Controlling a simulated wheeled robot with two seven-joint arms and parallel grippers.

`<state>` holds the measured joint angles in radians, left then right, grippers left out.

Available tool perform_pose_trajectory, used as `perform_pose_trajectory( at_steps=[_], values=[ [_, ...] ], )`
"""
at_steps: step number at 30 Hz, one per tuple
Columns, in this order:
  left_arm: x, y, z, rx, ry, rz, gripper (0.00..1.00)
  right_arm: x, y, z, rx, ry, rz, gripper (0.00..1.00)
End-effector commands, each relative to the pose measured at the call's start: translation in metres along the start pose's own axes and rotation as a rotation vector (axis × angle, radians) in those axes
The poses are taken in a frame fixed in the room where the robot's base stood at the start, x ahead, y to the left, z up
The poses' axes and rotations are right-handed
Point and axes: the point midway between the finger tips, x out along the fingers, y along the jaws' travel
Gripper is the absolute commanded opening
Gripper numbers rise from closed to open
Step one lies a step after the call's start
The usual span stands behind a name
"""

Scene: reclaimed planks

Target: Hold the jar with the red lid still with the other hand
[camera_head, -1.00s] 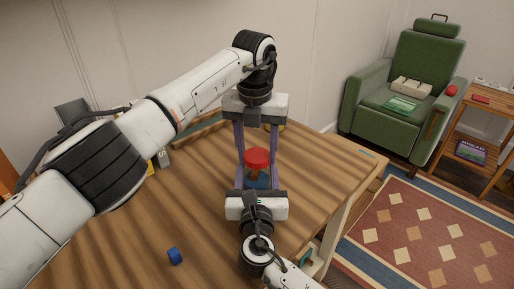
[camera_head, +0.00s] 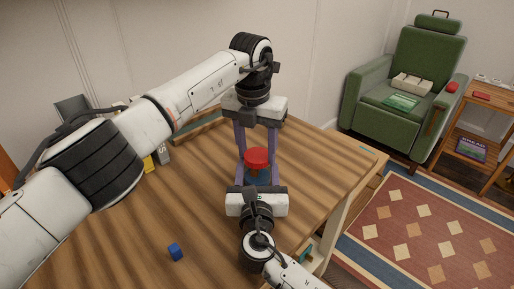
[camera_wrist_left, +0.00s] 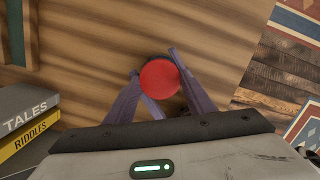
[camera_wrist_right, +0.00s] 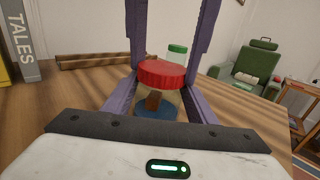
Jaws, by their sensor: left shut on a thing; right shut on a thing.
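The jar with the red lid (camera_head: 257,157) stands upright on the wooden table. Its clear body (camera_wrist_right: 158,103) shows something brown inside and blue at the bottom. My left gripper (camera_head: 257,152) comes down from above, its purple fingers shut on the red lid, which also shows in the left wrist view (camera_wrist_left: 159,78). My right gripper (camera_head: 257,179) reaches in level from the front, its fingers shut on the jar's body below the lid. The exact finger contacts are partly hidden.
A small blue object (camera_head: 175,252) lies on the table's near part. Books (camera_wrist_left: 28,128) stand at the left. A green-lidded container (camera_wrist_right: 177,51) is behind the jar. A green armchair (camera_head: 405,85) and a side table (camera_head: 480,125) are beyond the table's right edge.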

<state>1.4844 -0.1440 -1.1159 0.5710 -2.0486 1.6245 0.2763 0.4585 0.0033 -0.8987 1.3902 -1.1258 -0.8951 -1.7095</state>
Motion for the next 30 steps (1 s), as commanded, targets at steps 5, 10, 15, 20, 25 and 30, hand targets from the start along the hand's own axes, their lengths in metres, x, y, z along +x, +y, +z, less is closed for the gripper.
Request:
perform_pose_trajectory(
  at_steps=[5, 10, 15, 20, 25, 30],
  values=[
    [-0.0008, 0.0026, 0.0007, 0.365, -0.001, -0.043, 0.29, 0.0000, -0.0002, -0.0003, 0.000, 0.000, 0.000, 0.00],
    [-0.0005, 0.0026, 0.0011, 0.684, 0.002, -0.084, 0.29, 0.0000, -0.0003, -0.0004, 0.000, 0.001, -0.001, 0.00],
    [-0.0001, 0.0025, 0.0017, 0.897, 0.002, -0.111, 0.29, 0.0000, -0.0003, -0.0004, 0.000, 0.001, -0.001, 0.00],
    [-0.0007, 0.0030, 0.0019, 0.979, -0.003, -0.120, 0.29, -0.0001, -0.0002, -0.0005, 0.000, 0.001, 0.000, 0.00],
    [-0.0008, 0.0030, 0.0019, 0.988, -0.004, -0.120, 0.29, -0.0001, -0.0002, -0.0007, 0.000, 0.001, 0.000, 0.00],
    [-0.0007, 0.0030, 0.0019, 0.986, -0.003, -0.120, 0.57, -0.0001, -0.0003, -0.0009, 0.000, 0.002, 0.000, 0.00]
  ],
)
